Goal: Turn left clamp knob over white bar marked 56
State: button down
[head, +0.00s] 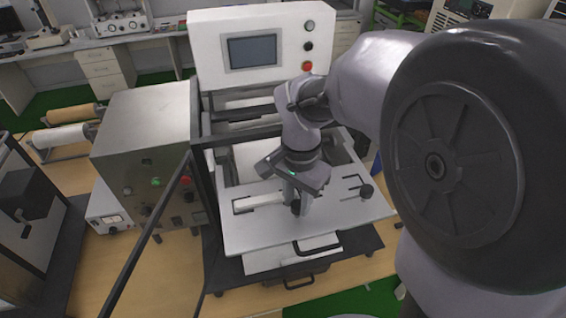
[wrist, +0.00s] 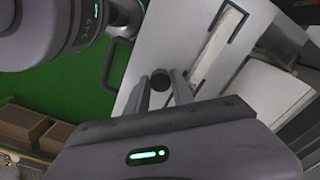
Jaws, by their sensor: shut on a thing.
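The left clamp knob (wrist: 160,77) is a dark round knob that shows between my fingers in the wrist view. In the head view it shows as a dark spot (head: 296,207) at my fingertips, mostly hidden by them. My gripper (head: 298,198) points down at the light plate, shut on the knob; its two fingers (wrist: 161,88) stand on either side of it. The white bar (head: 258,203) lies in a slot on the plate, to the left of the knob. It also shows in the wrist view (wrist: 216,47). The mark on it is too small to read.
A second dark knob (head: 366,191) stands at the plate's right side. The light plate (head: 260,235) has a black handle (head: 317,245) at its front. A dark frame and open door edge (head: 150,235) stand at the left. A metal control box (head: 150,150) sits farther left.

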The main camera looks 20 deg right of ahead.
aim_at(297, 205)
jog(key=c, duration=1.1)
grip_release()
notch_tip(297, 205, up, 17)
jog(key=p, duration=0.3)
jog(key=shift+r+p, duration=0.2)
jog(key=shift+p, duration=0.1)
